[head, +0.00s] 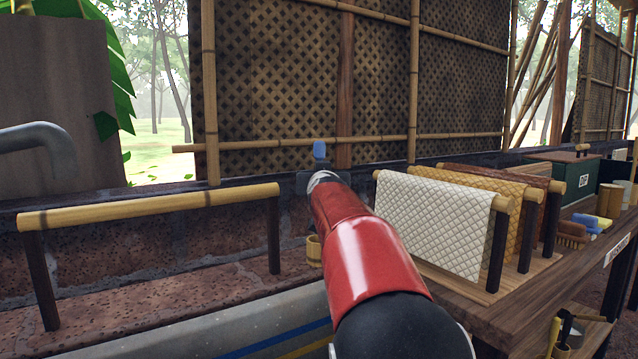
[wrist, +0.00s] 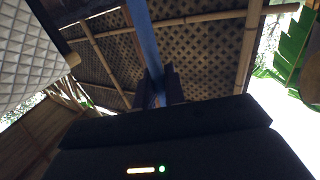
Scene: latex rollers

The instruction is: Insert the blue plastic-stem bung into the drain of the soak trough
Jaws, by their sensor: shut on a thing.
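The blue bung (head: 320,150) is held up in my gripper (head: 317,180), and its blue end shows above the jaws in the head view. In the wrist view its long blue stem (wrist: 146,45) runs up from between the dark fingers of my gripper (wrist: 158,88), which are shut on it. My red arm hides most of the gripper from the head. A grey trough-like wall (head: 225,325) with blue and yellow stripes shows at the bottom of the head view; I take it for the soak trough. Its drain is not in view.
A bamboo rail (head: 150,207) stands on the brick ledge at left, with a grey bent pipe (head: 45,136) beyond. A rack with a white quilted sheet (head: 435,222) and amber sheets stands close right of my arm on a wooden bench (head: 465,310). A small wooden tub (head: 313,250) is beside my arm.

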